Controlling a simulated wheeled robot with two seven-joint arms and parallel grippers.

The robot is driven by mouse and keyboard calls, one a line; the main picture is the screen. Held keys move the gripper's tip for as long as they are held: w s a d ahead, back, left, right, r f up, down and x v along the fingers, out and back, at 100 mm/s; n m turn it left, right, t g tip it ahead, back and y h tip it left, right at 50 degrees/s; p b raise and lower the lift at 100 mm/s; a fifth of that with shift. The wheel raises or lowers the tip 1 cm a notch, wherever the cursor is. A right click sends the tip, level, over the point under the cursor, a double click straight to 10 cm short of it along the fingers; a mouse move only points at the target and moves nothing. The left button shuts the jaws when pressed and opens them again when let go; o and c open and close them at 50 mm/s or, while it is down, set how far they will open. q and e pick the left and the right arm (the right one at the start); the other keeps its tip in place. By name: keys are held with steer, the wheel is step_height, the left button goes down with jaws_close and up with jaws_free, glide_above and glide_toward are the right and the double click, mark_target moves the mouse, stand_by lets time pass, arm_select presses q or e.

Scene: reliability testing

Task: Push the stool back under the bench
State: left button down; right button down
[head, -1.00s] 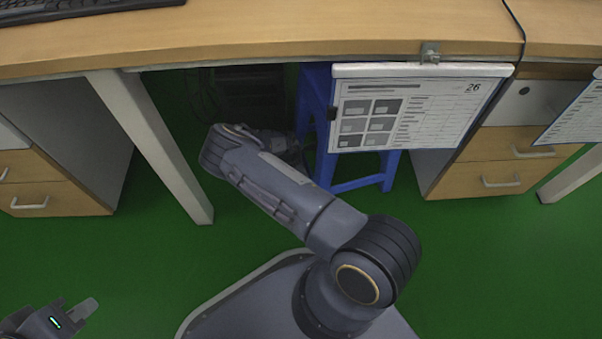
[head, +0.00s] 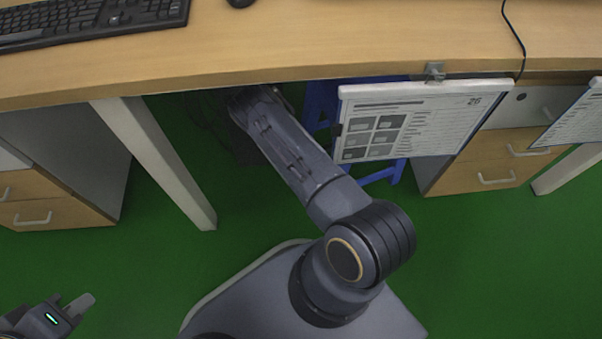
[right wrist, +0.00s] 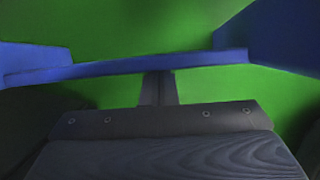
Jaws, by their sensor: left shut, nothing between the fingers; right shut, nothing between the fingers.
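The blue stool (head: 318,107) is under the wooden bench (head: 330,45), partly hidden by a hanging sheet board and my right arm. Its lower rail shows below the board. In the right wrist view, a blue stool bar (right wrist: 110,69) crosses in front of my right gripper (right wrist: 158,80), with blue legs at both sides. The right fingers are shut and their tips meet the bar in the picture; contact is unclear. In the head view the right gripper is hidden beneath the bench. My left gripper (head: 76,305) is shut and empty at the bottom left, away from the stool.
The sheet board (head: 410,122) hangs from the bench edge beside my right arm. Drawer units (head: 50,205) (head: 490,165) stand at both sides. A pale bench leg (head: 160,165) is left of the arm. A keyboard (head: 90,20) lies on top. Green floor in front is clear.

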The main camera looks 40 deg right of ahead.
steer(key=w+a+r+p, duration=0.1)
steer(key=w+a+p, duration=0.2)
steer(key=a, duration=0.9)
steer(key=shift+w+p, duration=0.25)
steer(key=shift+p, duration=0.1)
